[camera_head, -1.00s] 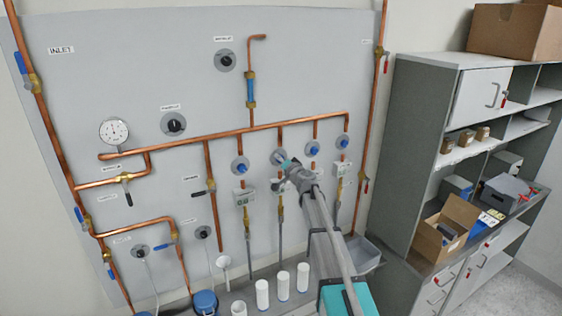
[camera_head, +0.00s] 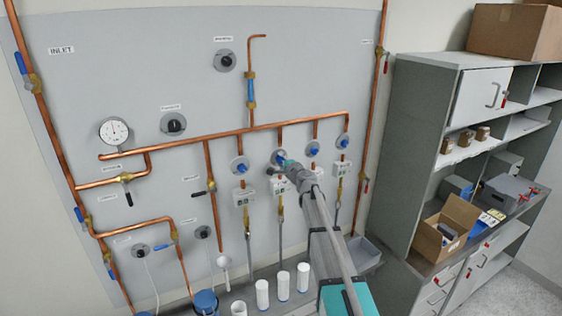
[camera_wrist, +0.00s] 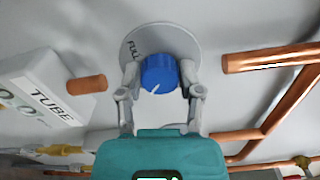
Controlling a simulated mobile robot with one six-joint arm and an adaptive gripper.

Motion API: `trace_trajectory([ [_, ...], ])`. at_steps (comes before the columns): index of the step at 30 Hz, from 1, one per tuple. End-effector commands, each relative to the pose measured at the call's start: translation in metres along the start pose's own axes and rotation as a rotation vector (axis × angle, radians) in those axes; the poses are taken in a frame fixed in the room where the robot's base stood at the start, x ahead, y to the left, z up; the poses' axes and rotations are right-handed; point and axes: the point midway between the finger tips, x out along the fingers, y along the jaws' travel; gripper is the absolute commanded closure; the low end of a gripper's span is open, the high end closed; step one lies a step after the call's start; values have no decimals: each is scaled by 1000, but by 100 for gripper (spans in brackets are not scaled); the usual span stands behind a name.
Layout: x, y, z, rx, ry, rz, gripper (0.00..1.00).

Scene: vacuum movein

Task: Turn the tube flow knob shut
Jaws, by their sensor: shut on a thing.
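The blue tube flow knob (camera_wrist: 160,73) sits on a round grey plate (camera_wrist: 143,40) marked "FULL" in the wrist view. A white pointer line shows on the knob's face, toward its lower left. My gripper (camera_wrist: 159,80) has one finger on each side of the knob and is shut on it. In the head view my gripper (camera_head: 287,164) reaches the second blue knob from the left, and it covers much of that knob. A white box labelled "TUBE" (camera_wrist: 40,95) is beside the knob in the wrist view.
Other blue knobs stand on the panel at left (camera_head: 240,165) and right (camera_head: 312,148). Copper pipes (camera_wrist: 270,60) run close to the right of the gripper. White cylinders (camera_head: 262,293) stand below. A shelf unit (camera_head: 420,130) is at right.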

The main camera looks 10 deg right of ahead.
Motion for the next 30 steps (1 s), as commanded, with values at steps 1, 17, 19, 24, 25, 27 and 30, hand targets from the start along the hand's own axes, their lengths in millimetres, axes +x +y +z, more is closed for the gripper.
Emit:
trace_trajectory([
  [1, 0, 0, 0, 19, -1, 0, 100],
  [17, 0, 0, 1, 68, -2, 0, 100],
  [19, 0, 0, 1, 68, -2, 0, 51],
  [24, 0, 0, 0, 67, -1, 0, 19],
  [25, 0, 0, 0, 67, -1, 0, 18],
  [27, 0, 0, 0, 66, -1, 0, 18],
  [30, 0, 0, 0, 66, -1, 0, 18],
])
